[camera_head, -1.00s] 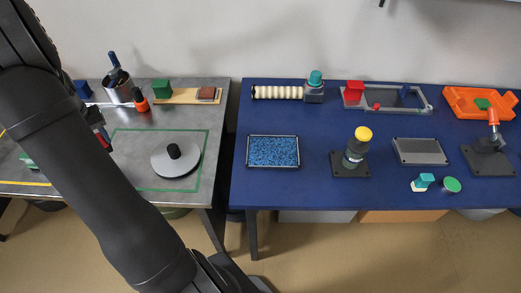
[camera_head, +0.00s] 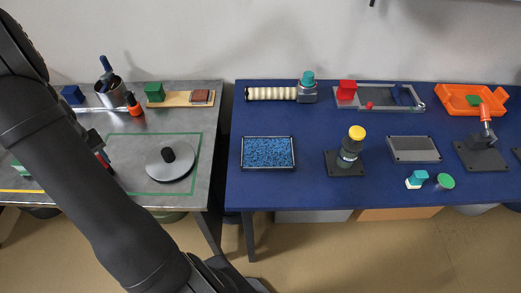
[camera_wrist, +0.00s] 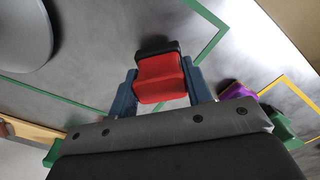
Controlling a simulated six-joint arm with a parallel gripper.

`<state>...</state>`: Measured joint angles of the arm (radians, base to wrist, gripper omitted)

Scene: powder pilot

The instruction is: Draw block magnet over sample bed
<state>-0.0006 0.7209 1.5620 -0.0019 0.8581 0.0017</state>
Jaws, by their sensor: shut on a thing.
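My gripper (camera_wrist: 160,70) is shut on a red block with a black end, which I take to be the block magnet (camera_wrist: 161,88). Its blue fingers press on both sides of the block, above the grey table. In the head view my arm hides most of the gripper, and only a bit of the red block (camera_head: 103,158) shows beside it. A shallow dark-rimmed tray of blue grains, likely the sample bed (camera_head: 268,169), lies at the left of the blue table, well right of my gripper.
A grey disc with a black knob (camera_head: 169,155) sits inside the green outline, between my gripper and the blue table. A gap separates the tables. A yellow-topped post (camera_head: 346,158) stands right of the tray. A purple thing (camera_wrist: 238,91) lies near the gripper.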

